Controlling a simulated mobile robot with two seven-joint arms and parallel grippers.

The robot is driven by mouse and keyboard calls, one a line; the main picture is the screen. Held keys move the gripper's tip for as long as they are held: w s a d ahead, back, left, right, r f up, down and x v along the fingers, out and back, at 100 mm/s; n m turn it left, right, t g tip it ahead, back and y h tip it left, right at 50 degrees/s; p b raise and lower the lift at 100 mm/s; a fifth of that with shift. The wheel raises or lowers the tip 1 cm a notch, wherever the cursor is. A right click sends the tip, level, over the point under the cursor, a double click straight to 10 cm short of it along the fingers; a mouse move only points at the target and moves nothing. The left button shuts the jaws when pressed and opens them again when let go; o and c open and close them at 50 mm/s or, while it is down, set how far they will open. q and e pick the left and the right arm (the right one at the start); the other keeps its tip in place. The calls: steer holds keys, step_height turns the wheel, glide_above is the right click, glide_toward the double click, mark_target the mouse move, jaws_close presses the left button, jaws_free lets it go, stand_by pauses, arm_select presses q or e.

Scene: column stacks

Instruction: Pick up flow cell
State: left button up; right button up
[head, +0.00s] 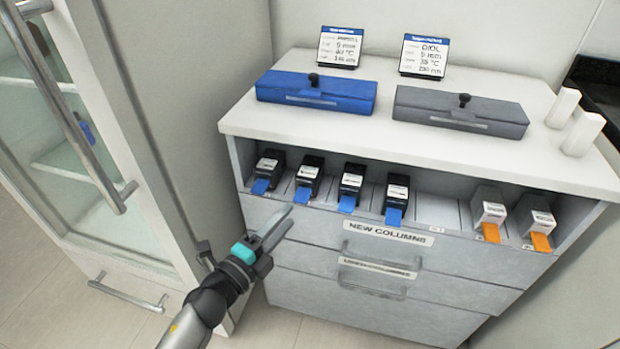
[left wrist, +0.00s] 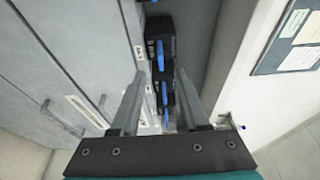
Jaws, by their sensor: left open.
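I cannot make out anything that is clearly a flow cell. Several black boxes with white labels and blue tabs stand in the open shelf, the leftmost one (head: 270,164) nearest my left gripper. My left gripper (head: 283,222) is open and empty, in front of the shelf's left end and a little below the boxes. In the left wrist view, the open fingers (left wrist: 160,76) frame a black box with a blue tab (left wrist: 152,50), with more boxes below it. No contact shows. My right gripper is out of view.
Two grey boxes with orange tabs (head: 488,207) stand at the shelf's right. A blue case (head: 315,95), a grey case (head: 455,112), two signs and two white blocks (head: 583,134) sit on top. Drawer handles (head: 383,256) protrude below. A glass-door cabinet (head: 70,120) stands left.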

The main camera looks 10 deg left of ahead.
mark_target(300, 203)
arm_select(q)
steer(key=shift+b+x, duration=0.6)
steer(key=shift+x, duration=2.65)
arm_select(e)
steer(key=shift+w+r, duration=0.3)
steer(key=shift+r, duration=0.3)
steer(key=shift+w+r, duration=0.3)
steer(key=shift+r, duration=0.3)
arm_select(q)
steer(key=shift+s+r, duration=0.1)
jaws_close()
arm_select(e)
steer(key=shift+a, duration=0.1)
